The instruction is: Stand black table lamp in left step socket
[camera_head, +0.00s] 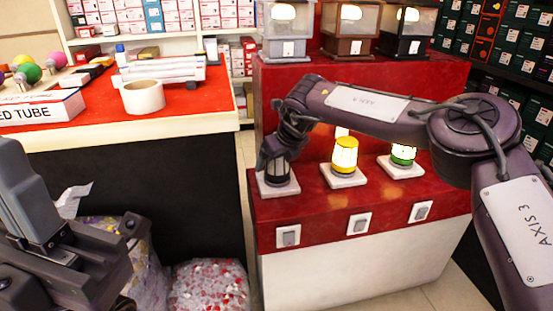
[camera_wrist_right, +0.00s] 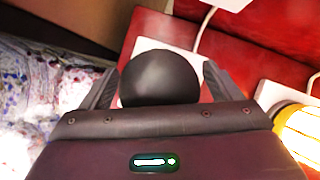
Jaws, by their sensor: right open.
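The black table lamp (camera_head: 279,172) stands at the left white step socket (camera_head: 280,189) on the red step, partly hidden by my right gripper. In the right wrist view its round black top (camera_wrist_right: 160,76) sits between my two fingers. My right gripper (camera_head: 272,164) points down around the lamp and is open, with a finger (camera_wrist_right: 103,90) on one side and another (camera_wrist_right: 216,82) on the other. I cannot tell whether the fingers touch it. My left gripper (camera_head: 125,230) is at the lower left, away from the lamp; its jaw state is unclear.
A lit yellow lamp (camera_head: 345,155) and a lit green lamp (camera_head: 403,155) stand in the middle and right sockets. Several switches (camera_head: 359,223) line the step's front. Lanterns (camera_head: 350,30) stand on the upper step. A red-topped counter (camera_head: 190,108) is at left.

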